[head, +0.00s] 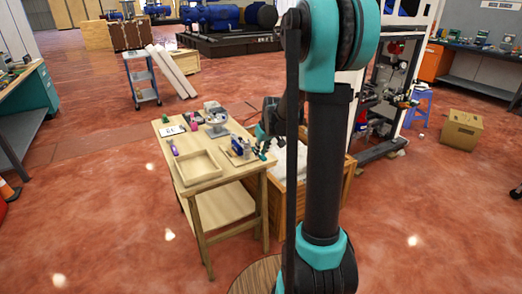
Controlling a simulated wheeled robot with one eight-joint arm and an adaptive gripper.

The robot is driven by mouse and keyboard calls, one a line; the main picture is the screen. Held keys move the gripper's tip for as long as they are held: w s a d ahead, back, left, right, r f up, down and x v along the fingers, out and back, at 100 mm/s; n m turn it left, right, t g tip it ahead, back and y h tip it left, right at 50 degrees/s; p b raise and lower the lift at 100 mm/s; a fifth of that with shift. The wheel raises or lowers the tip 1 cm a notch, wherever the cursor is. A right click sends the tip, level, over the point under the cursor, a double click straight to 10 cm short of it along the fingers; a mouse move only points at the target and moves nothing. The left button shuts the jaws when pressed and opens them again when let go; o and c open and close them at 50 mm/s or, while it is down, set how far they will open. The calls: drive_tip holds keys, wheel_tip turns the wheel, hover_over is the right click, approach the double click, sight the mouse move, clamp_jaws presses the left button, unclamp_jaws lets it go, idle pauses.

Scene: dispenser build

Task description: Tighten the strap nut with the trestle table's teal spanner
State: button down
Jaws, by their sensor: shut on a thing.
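The wooden trestle table (222,171) stands left of my arm, with small tools and parts on its top. My gripper (263,146) is small and dark in this view, low over the table's right edge, partly behind my arm. It is shut on a small teal and dark thing (262,153) that looks like the teal spanner; its outline is too small to be sure. I cannot make out the strap nut. The dispenser frame (383,92), with its pipes and fittings, stands behind and right of my arm, which hides part of it.
A shallow wooden tray (197,181) lies on the table's front half. A wooden crate (283,207) with white contents stands close to the table's right side. A blue stool (419,100) and a cardboard box (462,130) stand at right. The red floor in front is clear.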

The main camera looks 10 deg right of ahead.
drive_tip(key=shift+f, duration=1.2)
idle(0.4)
drive_tip(key=shift+s+a+m+h, duration=0.15)
drive_tip(key=shift+a+m+h, duration=0.05)
drive_tip(key=shift+a+m, duration=0.4)
drive_tip(key=shift+s+a+m+h, duration=0.2)
drive_tip(key=shift+a+m, duration=0.3)
drive_tip(key=shift+a, duration=0.2)
drive_tip(key=shift+a+m+h, duration=0.5)
drive_tip(key=shift+a+m, duration=0.7)
drive_tip(key=shift+a, duration=0.1)
drive_tip(key=shift+w+a, duration=0.1)
drive_tip(key=shift+a, duration=0.05)
